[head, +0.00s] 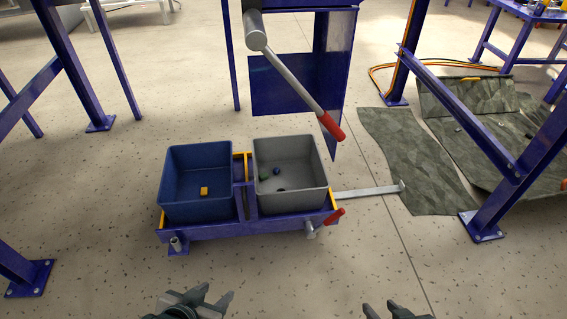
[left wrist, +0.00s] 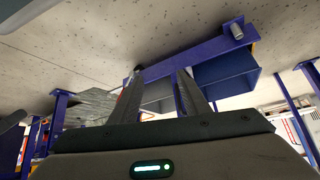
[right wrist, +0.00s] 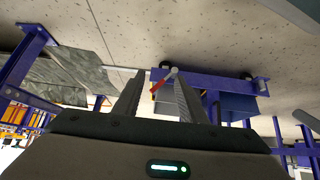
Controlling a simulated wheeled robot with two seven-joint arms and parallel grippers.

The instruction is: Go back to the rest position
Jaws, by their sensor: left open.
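My left gripper (head: 198,300) is at the bottom of the head view, in front of the bin stand. Its two fingers (left wrist: 158,95) stand apart in the left wrist view with nothing between them. My right gripper (head: 396,308) is at the bottom right of the head view. Its fingers (right wrist: 156,98) are also apart and empty in the right wrist view. Both grippers are clear of the stand and the bins.
A blue bin (head: 185,160) holding a yellow block (head: 204,191) and a grey bin (head: 300,147) holding small dark and green pieces sit on a purple stand (head: 265,227). A red-handled lever (head: 295,82) hangs behind. Purple posts (head: 501,186) stand at right, near torn mats (head: 412,158).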

